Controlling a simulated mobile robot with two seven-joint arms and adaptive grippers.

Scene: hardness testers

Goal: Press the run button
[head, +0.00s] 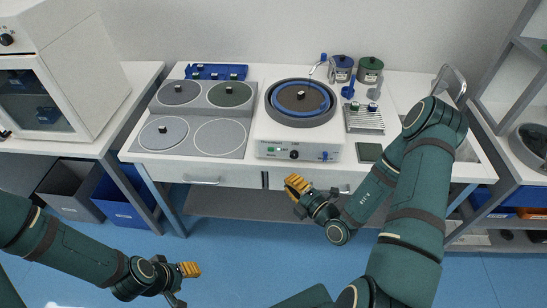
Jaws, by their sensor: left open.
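A white polishing-type machine (258,131) stands on the bench in the head view, with a round dark and blue disc (301,98) on top. Its front panel (299,152) carries small controls, including a dark knob (294,155) and a blue part (325,156). The labels are too small to read, so I cannot tell which is the run button. My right gripper (297,186), with yellow fingers, is just below and in front of the panel, apart from it. Its opening is unclear. My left gripper (188,270) is open, low over the floor at the left, far from the machine.
Several round discs lie on a grey plate (232,145) left of the machine. Two lidded jars (369,69) and a slotted rack (364,119) are to its right. A white oven-like box (75,65) stands at the left. Bins (122,197) sit below. The blue floor in front is open.

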